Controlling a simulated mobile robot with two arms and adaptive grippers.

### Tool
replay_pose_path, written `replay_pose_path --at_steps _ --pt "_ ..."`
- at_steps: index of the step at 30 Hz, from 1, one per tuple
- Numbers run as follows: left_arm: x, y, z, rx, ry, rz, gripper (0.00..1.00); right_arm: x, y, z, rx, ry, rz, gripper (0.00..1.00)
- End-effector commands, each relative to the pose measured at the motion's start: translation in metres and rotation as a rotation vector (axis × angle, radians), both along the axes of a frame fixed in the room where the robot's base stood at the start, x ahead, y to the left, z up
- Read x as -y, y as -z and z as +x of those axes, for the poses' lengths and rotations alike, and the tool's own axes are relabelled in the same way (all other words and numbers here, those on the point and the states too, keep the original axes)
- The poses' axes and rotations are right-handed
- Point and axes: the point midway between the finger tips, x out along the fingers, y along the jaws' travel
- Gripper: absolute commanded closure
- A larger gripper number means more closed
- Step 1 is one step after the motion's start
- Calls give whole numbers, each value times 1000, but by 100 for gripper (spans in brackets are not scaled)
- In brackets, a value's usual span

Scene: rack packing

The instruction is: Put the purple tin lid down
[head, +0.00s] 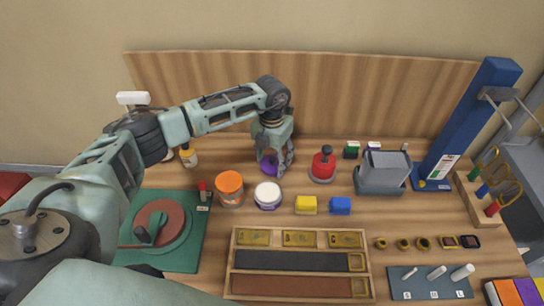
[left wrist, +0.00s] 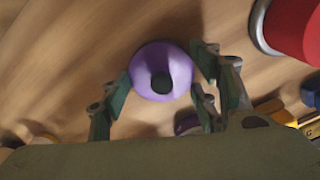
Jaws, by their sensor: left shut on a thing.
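The purple tin lid (head: 267,168), round with a dark knob, is between the fingers of my left gripper (head: 277,170). In the left wrist view the lid (left wrist: 177,53) shows from above, with the fingers (left wrist: 163,88) on both sides. My left gripper is shut on it, low over the wooden table behind the tins. I cannot tell whether the lid touches the table. An open tin with a white top and purple side (head: 267,196) stands just in front of it. My right gripper is not in view.
An orange-lidded tin (head: 229,187) stands to the left, a red stamp-like object (head: 322,166) to the right. Yellow (head: 305,205) and blue (head: 340,206) blocks and a wooden tray (head: 233,262) are in front. Bare table lies around the gripper.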

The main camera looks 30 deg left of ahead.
Motion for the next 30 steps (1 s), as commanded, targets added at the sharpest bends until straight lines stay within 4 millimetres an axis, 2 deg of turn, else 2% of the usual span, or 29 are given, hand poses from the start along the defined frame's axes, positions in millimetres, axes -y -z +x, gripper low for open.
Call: replay_pose_path --at_steps 8,9,15,25,27,30 --pt "0 3 0 1 1 0 62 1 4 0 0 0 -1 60" --pt "0 3 0 1 1 0 43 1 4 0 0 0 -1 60" --pt "0 2 0 1 0 0 26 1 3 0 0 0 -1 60" --pt "0 1 1 1 0 0 25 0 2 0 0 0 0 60" --pt "0 -3 1 1 0 0 25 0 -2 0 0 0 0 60" --pt "0 -13 2 6 1 -1 25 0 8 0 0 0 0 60"
